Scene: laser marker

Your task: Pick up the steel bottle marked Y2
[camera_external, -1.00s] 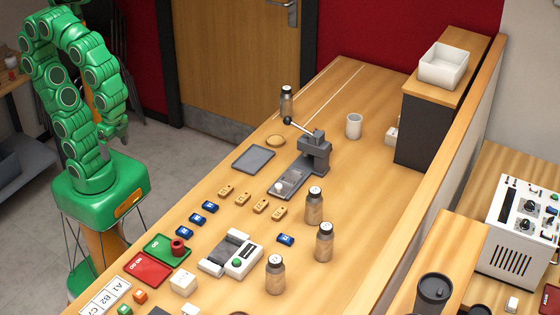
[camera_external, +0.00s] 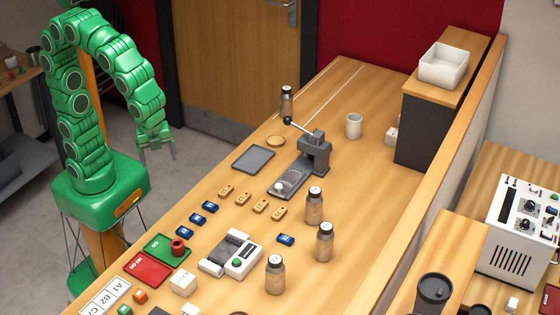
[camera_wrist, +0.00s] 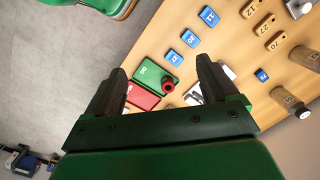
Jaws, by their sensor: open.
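Several steel bottles with dark caps stand upright on the bench. One (camera_external: 287,106) is at the far end, and three are on the right: the upper (camera_external: 314,208), the middle (camera_external: 324,244) and the lower (camera_external: 275,277). I cannot read their marks, so I cannot tell which is Y2. Two bottles show at the right of the wrist view, a nearer one (camera_wrist: 290,101) and one above it (camera_wrist: 308,58). My gripper (camera_external: 157,152) is open and empty, left of the bench and apart from every bottle. Its two fingers (camera_wrist: 162,75) are spread in the wrist view.
A lever press (camera_external: 315,150), a grey tray (camera_external: 254,158), a white cup (camera_external: 354,126) and a small machine with a green button (camera_external: 240,258) stand on the bench. Blue and wooden tags lie between. Green (camera_external: 160,246) and red (camera_external: 147,270) pads are at the front left.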

